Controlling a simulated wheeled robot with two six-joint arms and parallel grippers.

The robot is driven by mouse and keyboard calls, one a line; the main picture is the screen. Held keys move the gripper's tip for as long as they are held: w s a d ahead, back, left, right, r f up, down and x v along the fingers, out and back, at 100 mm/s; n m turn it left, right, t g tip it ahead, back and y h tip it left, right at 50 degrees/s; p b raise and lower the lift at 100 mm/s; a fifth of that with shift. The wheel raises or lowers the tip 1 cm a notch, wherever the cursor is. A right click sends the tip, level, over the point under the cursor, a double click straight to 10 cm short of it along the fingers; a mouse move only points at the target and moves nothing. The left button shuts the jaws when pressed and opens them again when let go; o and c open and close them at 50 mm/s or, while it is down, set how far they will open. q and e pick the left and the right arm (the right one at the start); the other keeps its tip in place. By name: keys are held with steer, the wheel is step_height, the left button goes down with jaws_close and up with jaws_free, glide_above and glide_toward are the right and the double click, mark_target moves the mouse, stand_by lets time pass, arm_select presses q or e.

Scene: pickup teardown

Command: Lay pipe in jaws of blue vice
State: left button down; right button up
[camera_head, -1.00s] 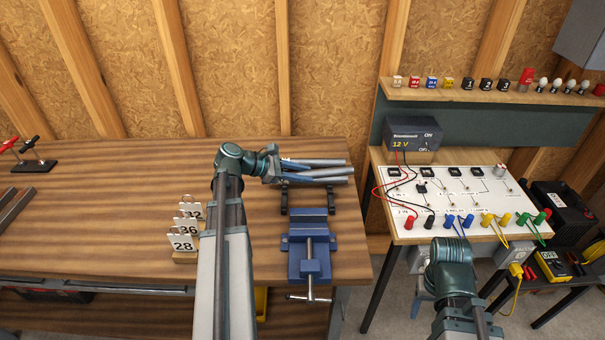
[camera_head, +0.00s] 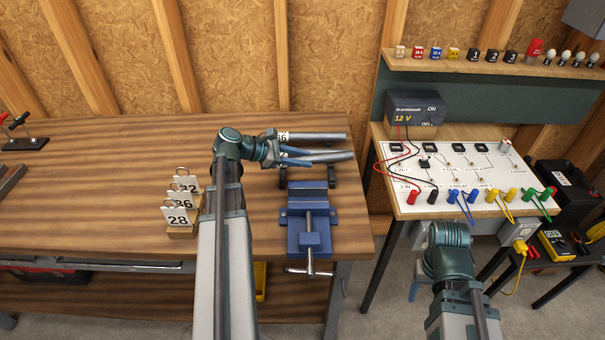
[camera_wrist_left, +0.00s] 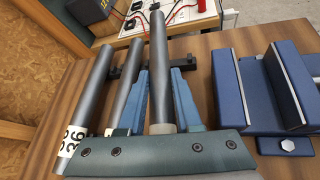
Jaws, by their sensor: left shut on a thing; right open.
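My left gripper (camera_head: 298,160) is shut on a grey pipe (camera_head: 335,156) above or beside the black rack (camera_head: 331,178). In the left wrist view the pipe (camera_wrist_left: 159,65) stands between the two blue fingers (camera_wrist_left: 165,100). Whether it is clear of the rack I cannot tell. The blue vice (camera_head: 310,238) is bolted at the table's front edge, nearer than the rack; its jaws (camera_wrist_left: 262,90) are apart and empty, right of the held pipe in the wrist view. My right gripper (camera_head: 416,288) is low beside the table, mostly hidden behind its wrist; it is open, holding nothing visible.
A pipe tagged 36 (camera_wrist_left: 85,105) and another pipe (camera_wrist_left: 123,85) lie left of the held one. Number cards (camera_head: 180,205) stand on the wooden table (camera_head: 110,165), left of my left arm. A white wiring board (camera_head: 465,180) is on the right bench.

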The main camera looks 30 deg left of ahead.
arm_select(q)
steer(key=shift+f+b, duration=2.3)
steer(key=shift+b, duration=0.1)
steer(key=shift+r, duration=0.15)
steer(key=c, duration=0.6)
jaws_free()
steer(key=shift+s+f, duration=0.1)
steer(key=shift+f, duration=0.1)
steer(key=p+v, duration=0.5)
steer(key=v, duration=0.7)
steer(key=shift+a, duration=0.2)
steer(key=shift+o, duration=0.3)
steer(key=shift+s+a+r+p, duration=0.2)
steer(key=shift+s+a+p, duration=0.25)
steer(key=shift+s, duration=0.1)
